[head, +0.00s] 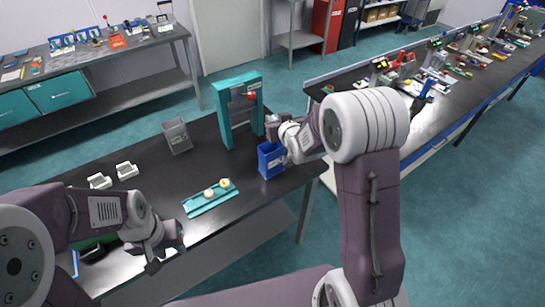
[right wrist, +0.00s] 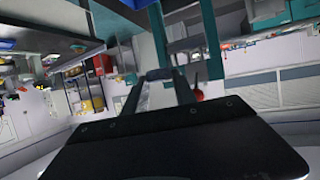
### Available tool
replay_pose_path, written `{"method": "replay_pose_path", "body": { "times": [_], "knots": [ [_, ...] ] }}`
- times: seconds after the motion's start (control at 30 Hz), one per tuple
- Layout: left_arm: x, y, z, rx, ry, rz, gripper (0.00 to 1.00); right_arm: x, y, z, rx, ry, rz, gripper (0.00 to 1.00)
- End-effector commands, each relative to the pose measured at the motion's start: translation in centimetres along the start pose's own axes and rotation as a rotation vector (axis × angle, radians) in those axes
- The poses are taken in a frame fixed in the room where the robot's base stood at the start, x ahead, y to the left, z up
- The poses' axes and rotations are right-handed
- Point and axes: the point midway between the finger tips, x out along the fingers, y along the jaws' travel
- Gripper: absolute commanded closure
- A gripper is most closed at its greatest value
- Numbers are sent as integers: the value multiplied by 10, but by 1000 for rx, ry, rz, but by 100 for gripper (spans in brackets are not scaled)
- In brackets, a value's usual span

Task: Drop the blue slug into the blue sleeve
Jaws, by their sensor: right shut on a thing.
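The blue sleeve (head: 271,160) is an open-topped blue box standing upright near the right edge of the dark table. My right gripper (head: 280,136) is at the sleeve's top, just above or at its rim; I cannot tell how deep. In the right wrist view its two fingers (right wrist: 160,88) close on something at their tips. I cannot make out the blue slug itself; it is not on the teal tray (head: 195,210), where a whitish slug (head: 209,194) and a yellow slug (head: 224,184) sit. My left gripper (head: 166,258) hangs empty at the table's front left, fingers apart.
A teal frame (head: 222,107) with a red knob stands behind the sleeve, close to my right gripper. A grey open box (head: 177,137) stands left of it. Two white holders (head: 126,170) lie at the left. The table between the grey box and tray is clear.

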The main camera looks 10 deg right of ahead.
Motion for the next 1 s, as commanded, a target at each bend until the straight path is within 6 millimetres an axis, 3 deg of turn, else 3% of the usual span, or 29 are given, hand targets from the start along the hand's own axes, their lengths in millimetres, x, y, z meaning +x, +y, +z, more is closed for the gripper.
{"method": "replay_pose_path", "body": {
  "times": [0.5, 0.8, 0.83, 0.9, 1.0],
  "knots": [
    [44, -1, 4, 0, 0, 0, 64, 23, 1, 55, 1, -1, 1, 100],
    [44, -1, 4, 0, 0, 0, 64, 23, 1, 56, 1, 0, 1, 100],
    [44, -1, 4, 0, 0, 0, 64, 23, 1, 56, 1, 0, 1, 59],
    [44, -1, 4, 0, 0, 0, 64, 23, 1, 56, 1, 0, 1, 42],
    [44, -1, 4, 0, 0, 0, 64, 23, 1, 56, 1, 0, 1, 42]
  ]
}}
